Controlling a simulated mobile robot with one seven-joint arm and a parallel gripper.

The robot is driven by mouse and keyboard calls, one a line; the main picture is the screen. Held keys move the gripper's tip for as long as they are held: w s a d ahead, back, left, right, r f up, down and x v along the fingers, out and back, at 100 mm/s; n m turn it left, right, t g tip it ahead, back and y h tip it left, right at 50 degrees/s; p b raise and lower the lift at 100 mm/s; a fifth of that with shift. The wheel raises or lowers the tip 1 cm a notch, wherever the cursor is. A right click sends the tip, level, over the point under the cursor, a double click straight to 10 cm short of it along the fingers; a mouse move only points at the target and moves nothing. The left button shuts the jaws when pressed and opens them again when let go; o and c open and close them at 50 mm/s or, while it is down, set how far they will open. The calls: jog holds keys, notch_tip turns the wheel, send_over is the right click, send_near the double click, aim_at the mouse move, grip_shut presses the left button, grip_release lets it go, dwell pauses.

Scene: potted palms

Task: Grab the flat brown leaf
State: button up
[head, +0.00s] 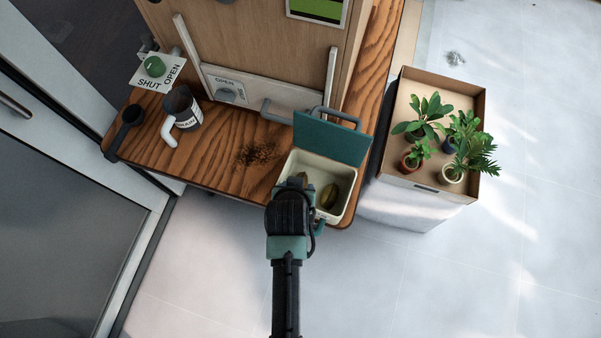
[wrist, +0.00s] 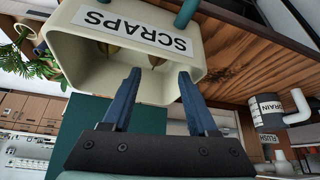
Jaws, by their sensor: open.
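A cream scraps bin (head: 352,178) with an open teal lid stands at the table's front right corner. Inside it lies an olive-brown leaf (head: 330,195), and part of a second brownish leaf (head: 303,177) shows beside my wrist. I cannot tell which one is flat. In the wrist view, the bin (wrist: 75,62) with its SCRAPS label lies just beyond my gripper (wrist: 160,73). Two brownish leaf pieces show inside, one on the left (wrist: 107,48) and one partly behind the label (wrist: 155,60). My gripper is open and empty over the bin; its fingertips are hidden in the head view.
The raised teal lid (head: 330,138) stands behind the bin. A dark mug-like container (head: 183,105) and a black scoop (head: 127,125) are at the left of the wooden table (head: 225,150). A box with several potted plants (head: 425,187) is at right.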

jog(key=shift+s+f+x, duration=0.1)
jog(key=shift+s+x, duration=0.05)
jog(key=shift+x, duration=0.95)
jog(key=shift+s+f+x, duration=0.1)
jog(key=shift+s+x, duration=0.05)
jog(key=shift+x, duration=0.95)
jog(key=shift+s+f+x, duration=0.1)
jog(key=shift+s+x, duration=0.1)
jog(key=shift+x, duration=0.85)
jog(key=shift+c, duration=0.3)
grip_shut()
jog(key=shift+r, duration=0.1)
